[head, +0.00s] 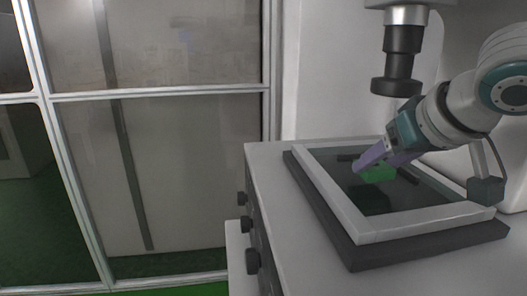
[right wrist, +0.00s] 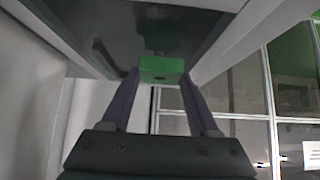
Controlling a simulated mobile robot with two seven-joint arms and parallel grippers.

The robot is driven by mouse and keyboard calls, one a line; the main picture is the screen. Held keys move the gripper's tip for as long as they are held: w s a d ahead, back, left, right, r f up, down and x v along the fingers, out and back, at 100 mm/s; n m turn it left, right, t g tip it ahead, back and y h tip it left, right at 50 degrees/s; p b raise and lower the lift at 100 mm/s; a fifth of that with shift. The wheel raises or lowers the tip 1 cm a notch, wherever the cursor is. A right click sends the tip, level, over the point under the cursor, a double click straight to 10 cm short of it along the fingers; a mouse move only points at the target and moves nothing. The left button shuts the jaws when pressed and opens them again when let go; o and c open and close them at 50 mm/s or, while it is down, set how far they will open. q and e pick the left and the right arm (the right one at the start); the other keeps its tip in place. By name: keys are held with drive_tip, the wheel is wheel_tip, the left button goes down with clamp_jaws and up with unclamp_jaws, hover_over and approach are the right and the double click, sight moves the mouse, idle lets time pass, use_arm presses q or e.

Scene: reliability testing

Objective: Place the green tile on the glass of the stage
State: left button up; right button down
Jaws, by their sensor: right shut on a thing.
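The green tile (head: 379,173) is at my right gripper's fingertips in the head view, over the dark glass of the stage (head: 372,201). My right gripper (head: 372,162) has purple fingers and is shut on the tile. In the right wrist view the tile (right wrist: 162,69) sits between the two purple finger tips (right wrist: 160,82), with the dark glass (right wrist: 140,28) behind it. A dark patch shows on the glass below the tile in the head view. Whether the tile touches the glass I cannot tell. My left gripper is not in view.
The stage has a light raised frame (head: 335,205) on a dark base (head: 375,256), on a white cabinet with dark knobs (head: 252,260). A dark microscope-like lens barrel (head: 398,70) hangs above the stage's back. A glazed partition (head: 160,140) stands at left.

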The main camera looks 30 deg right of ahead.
drive_tip(key=w, duration=0.2)
drive_tip(key=w+d, duration=0.1)
drive_tip(key=w, duration=0.1)
drive_tip(key=shift+w+d+r, duration=0.1)
drive_tip(key=shift+w, duration=0.1)
drive_tip(key=shift+s+f, duration=0.1)
drive_tip(key=shift+f, duration=0.75)
drive_tip(key=shift+c, duration=0.7)
unclamp_jaws()
drive_tip(key=p+v, duration=0.1)
drive_tip(key=v, duration=1.1)
drive_tip(key=shift+s, duration=0.1)
